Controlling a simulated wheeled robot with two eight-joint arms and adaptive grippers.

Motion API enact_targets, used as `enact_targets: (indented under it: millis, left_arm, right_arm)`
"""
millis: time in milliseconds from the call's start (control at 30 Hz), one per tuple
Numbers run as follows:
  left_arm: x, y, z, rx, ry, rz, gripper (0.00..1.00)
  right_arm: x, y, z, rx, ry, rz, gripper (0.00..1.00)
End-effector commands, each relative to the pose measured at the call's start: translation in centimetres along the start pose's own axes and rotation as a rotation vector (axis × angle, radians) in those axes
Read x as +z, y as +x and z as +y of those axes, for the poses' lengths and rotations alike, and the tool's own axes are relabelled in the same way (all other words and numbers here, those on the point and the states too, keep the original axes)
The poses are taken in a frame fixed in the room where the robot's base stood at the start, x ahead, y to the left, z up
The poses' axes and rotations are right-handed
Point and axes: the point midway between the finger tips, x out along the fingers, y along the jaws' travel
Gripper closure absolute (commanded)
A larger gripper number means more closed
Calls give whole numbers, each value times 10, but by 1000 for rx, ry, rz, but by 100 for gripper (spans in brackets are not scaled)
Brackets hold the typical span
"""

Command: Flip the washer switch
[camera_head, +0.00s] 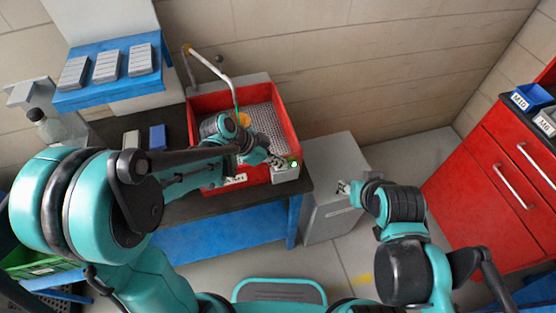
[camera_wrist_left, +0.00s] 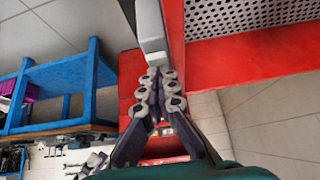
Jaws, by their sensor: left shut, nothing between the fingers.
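The washer is a red basin (camera_head: 290,125) with a perforated metal inside, on the workbench in the head view; its red wall (camera_wrist_left: 240,58) also shows in the left wrist view. A small light-grey box (camera_head: 286,174) with a green spot sits at its front right corner; it seems to be the switch box. In the left wrist view a pale grey box (camera_wrist_left: 151,25) lies just beyond the fingertips. My left gripper (camera_head: 275,161) is shut and empty at this box; contact cannot be told. Its fingers (camera_wrist_left: 159,76) hide part of the box. My right gripper (camera_head: 343,187) is small, its jaws unclear.
A curved tap (camera_head: 212,68) rises over the basin. A blue shelf (camera_head: 110,92) with grey blocks stands at the back left. A grey cabinet (camera_head: 333,170) stands right of the bench, below my right gripper. A red drawer cabinet (camera_head: 500,185) is at the far right; floor between is clear.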

Motion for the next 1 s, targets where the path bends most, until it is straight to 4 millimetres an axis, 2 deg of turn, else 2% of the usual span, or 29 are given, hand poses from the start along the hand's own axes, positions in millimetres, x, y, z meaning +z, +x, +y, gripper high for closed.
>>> enact_targets:
  millis: [67,467,833,1000]
  left_arm:
    - [2,5,2,4,3,-19,100]
    - [2,6,4,7,4,-22,100]
    - [-12,12,4,7,4,-19,100]
    - [-24,5,3,5,3,-18,100]
  right_arm:
    - [2,3,0,0,0,0,60]
    - [2,3,0,0,0,0,60]
    - [2,2,0,0,0,0,60]
    - [-4,-5,0,0,0,0,60]
